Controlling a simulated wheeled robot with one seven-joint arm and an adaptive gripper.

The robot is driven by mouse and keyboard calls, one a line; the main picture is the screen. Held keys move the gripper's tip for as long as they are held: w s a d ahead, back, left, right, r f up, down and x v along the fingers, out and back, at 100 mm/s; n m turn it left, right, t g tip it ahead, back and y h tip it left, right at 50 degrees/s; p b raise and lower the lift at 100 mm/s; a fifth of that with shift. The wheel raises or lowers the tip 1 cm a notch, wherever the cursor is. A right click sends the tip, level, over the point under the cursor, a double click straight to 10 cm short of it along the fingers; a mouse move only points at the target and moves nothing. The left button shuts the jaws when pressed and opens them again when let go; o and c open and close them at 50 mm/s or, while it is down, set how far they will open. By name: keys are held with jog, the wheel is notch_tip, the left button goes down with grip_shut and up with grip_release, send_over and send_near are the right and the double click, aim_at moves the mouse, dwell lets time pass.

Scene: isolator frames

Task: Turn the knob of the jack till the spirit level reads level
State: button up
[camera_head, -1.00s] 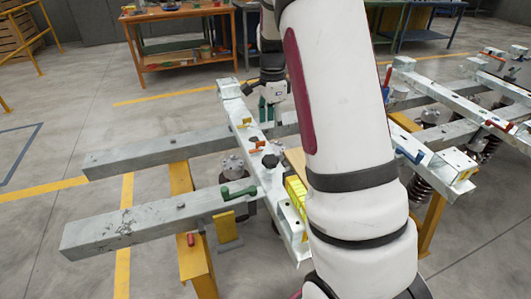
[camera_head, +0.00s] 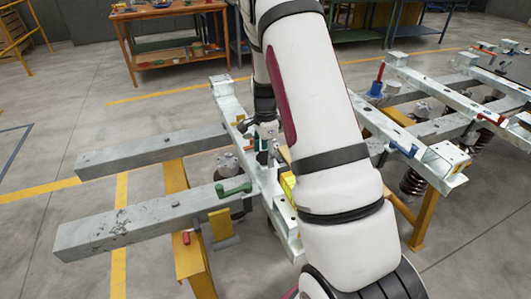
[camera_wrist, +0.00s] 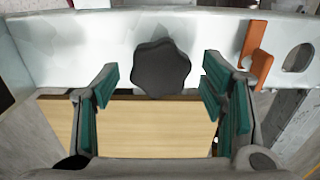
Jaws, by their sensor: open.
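The black star-shaped knob (camera_wrist: 160,68) shows in the wrist view in front of a pale metal beam (camera_wrist: 215,35). My gripper (camera_wrist: 160,84) is open, with a green-padded finger on each side of the knob and a gap at both sides. I cannot tell how far the fingertips reach along it. In the head view my gripper (camera_head: 265,146) is low over the beam and hides the knob. A yellow piece (camera_head: 287,186), perhaps the spirit level, is mostly behind my arm; its bubble cannot be read. The jack's body is not clearly visible.
A wooden board (camera_wrist: 150,125) lies below the fingers. A green handle (camera_head: 234,187) and grey crossbars (camera_head: 130,220) are left of the beam. Another frame (camera_head: 440,125) stands at right.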

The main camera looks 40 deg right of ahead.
jog(key=shift+c, duration=0.5)
jog(key=c, duration=1.1)
jog(key=shift+o, duration=0.2)
jog(key=shift+n, duration=0.3)
jog(key=n, duration=0.9)
jog(key=shift+w+n+b, duration=0.15)
jog(key=shift+n+b, duration=0.2)
jog(key=shift+n, duration=0.05)
jog(key=n, duration=0.5)
jog(key=shift+r, duration=0.15)
jog(key=n+p, duration=0.1)
jog(key=n, duration=0.4)
jog(key=shift+w, duration=0.15)
jog(key=shift+n, duration=0.3)
